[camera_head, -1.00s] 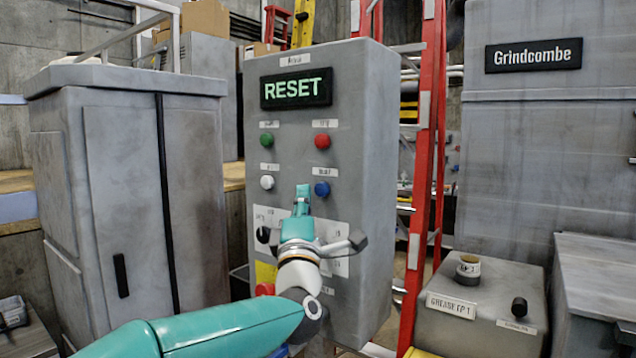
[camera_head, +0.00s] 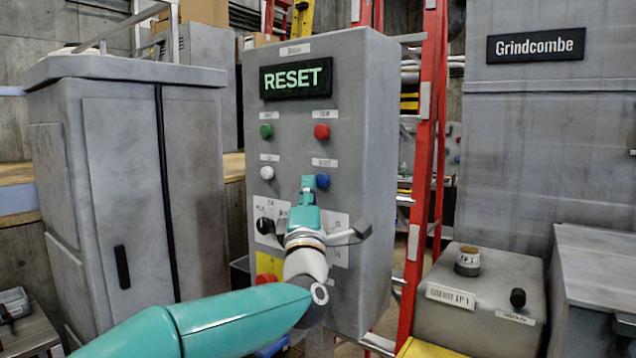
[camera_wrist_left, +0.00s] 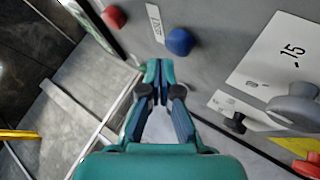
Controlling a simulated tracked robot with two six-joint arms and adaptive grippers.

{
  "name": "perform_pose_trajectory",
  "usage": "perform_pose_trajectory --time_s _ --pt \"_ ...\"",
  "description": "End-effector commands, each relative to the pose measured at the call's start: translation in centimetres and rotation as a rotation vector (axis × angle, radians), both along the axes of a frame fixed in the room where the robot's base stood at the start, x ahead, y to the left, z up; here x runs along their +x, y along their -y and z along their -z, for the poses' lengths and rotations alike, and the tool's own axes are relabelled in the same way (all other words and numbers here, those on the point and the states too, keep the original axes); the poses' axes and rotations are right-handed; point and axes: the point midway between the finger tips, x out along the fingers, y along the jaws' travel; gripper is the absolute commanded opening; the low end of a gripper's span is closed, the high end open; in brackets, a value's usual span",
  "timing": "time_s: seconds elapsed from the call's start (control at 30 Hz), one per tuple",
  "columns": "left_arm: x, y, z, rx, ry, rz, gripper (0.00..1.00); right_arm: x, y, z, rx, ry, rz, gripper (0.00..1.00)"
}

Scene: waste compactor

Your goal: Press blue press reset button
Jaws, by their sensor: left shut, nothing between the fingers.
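The blue button (camera_head: 322,180) sits on the front of the grey control panel (camera_head: 375,200), below the red button and under a small label. My left gripper (camera_head: 308,182) is shut and empty, its tips just left of the blue button and partly overlapping its edge in the head view. In the left wrist view the blue button (camera_wrist_left: 180,41) is just beyond and to the right of the shut fingertips (camera_wrist_left: 160,66). Whether the tips touch it, I cannot tell. The display (camera_head: 296,78) reads RESET in green. My right gripper is not in view.
The panel also carries a green button (camera_head: 266,131), a red button (camera_head: 321,131), a white button (camera_head: 267,172) and a black knob (camera_head: 265,226). A grey cabinet (camera_head: 110,190) stands left. A red ladder (camera_head: 424,150) and a grease unit (camera_head: 470,300) stand right.

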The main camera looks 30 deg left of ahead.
Motion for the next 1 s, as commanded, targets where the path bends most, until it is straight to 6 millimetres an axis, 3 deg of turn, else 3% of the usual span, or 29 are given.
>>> perform_pose_trajectory --time_s 1.0 --pt "0.7 -0.03 -0.13 -0.001 0.0 -0.001 0.0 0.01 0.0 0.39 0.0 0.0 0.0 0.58"
